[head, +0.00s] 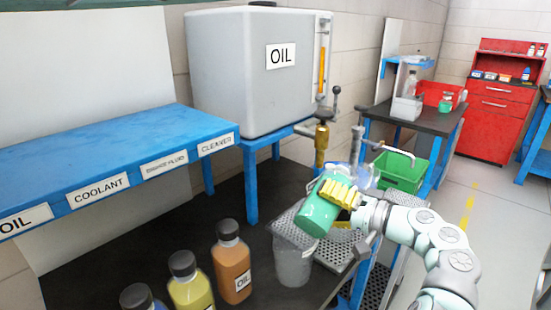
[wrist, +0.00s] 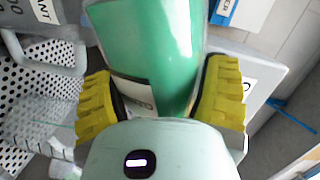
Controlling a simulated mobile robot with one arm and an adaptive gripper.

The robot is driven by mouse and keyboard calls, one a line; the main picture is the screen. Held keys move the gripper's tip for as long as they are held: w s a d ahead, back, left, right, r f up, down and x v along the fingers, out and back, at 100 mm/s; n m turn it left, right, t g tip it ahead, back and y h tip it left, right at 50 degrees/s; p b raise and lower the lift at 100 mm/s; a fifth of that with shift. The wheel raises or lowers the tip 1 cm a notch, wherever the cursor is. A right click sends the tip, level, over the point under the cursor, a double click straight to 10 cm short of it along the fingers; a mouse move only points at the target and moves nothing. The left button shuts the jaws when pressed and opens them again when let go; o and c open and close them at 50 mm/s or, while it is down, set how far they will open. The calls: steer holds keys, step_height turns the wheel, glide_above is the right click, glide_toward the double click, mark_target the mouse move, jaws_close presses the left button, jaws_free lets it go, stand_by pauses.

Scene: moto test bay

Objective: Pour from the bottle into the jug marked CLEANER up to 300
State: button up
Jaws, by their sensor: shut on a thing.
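My gripper (head: 341,193) is shut on a green bottle (head: 318,208), with its yellow pads on either side. The wrist view shows the green bottle (wrist: 150,45) between the pads of my gripper (wrist: 160,95), with part of a white label. The bottle is tilted in the head view. It is over or in front of a clear grey jug (head: 293,266) on the dark bench. The jug's marking, scale and liquid level cannot be read, and no stream shows. In the wrist view, a grey vessel (wrist: 50,45) at left has a partly cut label ending in "ANT".
Capped bottles stand at the front left: an orange one (head: 233,262) marked OIL and a yellow one (head: 190,285). A blue shelf (head: 120,150) with labels is at left. A large OIL tank (head: 235,80) stands behind. A perforated tray (head: 335,252) lies beside the jug.

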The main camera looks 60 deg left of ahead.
stand_by(0.5)
steer(key=shift+w+a+m+p, duration=0.15)
steer(key=shift+w+m+p, duration=0.4)
steer(key=shift+m+p, duration=0.35)
stand_by(2.8)
steer(key=shift+m+p, duration=0.6)
stand_by(3.2)
